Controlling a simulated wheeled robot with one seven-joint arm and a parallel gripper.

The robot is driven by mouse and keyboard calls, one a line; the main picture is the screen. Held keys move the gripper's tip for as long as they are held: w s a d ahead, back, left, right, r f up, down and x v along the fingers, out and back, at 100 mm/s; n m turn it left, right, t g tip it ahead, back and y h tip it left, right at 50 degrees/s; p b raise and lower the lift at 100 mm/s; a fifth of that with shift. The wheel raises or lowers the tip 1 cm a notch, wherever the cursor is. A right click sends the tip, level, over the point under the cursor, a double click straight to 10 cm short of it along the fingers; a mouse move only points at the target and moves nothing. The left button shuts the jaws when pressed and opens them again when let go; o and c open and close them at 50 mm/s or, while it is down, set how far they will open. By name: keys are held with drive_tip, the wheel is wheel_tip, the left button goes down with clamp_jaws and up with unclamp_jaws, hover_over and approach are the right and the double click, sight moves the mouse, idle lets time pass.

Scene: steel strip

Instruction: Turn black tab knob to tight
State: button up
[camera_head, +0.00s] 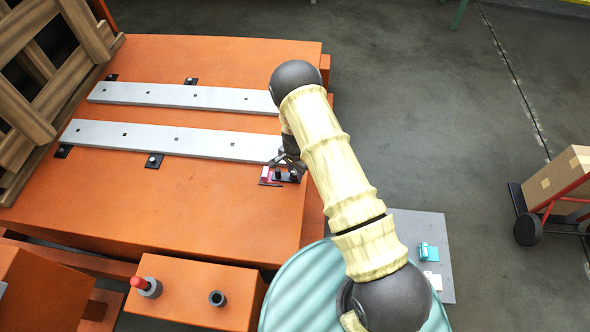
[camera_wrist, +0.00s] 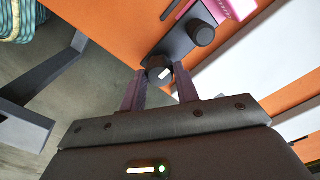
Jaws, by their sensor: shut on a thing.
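My gripper (camera_wrist: 160,80) is shut on a round black knob (camera_wrist: 157,66) with a white mark on its top, at the end of a black tab (camera_wrist: 178,44). The knob sits between the two fingertips. A second black knob (camera_wrist: 201,33) stands farther along the same tab, apart from the fingers. In the head view my gripper (camera_head: 287,163) is over the tab near the right end of the nearer steel strip (camera_head: 190,141). My arm and wrist partly cover the tab there, and the grasped knob cannot be made out clearly.
A pink object (camera_wrist: 232,8) lies against the tab. A second steel strip (camera_head: 170,95) lies farther back, with small black tabs along the edges. The orange bench (camera_head: 170,210) is clear in front. A wooden lattice (camera_head: 45,70) stands at left and a red-tipped peg (camera_head: 145,286) at front.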

sight(294, 172)
drive_tip(key=o, duration=1)
drive_tip(key=shift+c, duration=0.2)
drive_tip(key=shift+r, duration=0.1)
wheel_tip(294, 172, up, 17)
drive_tip(key=p, duration=0.2)
drive_tip(key=shift+s+a, duration=0.1)
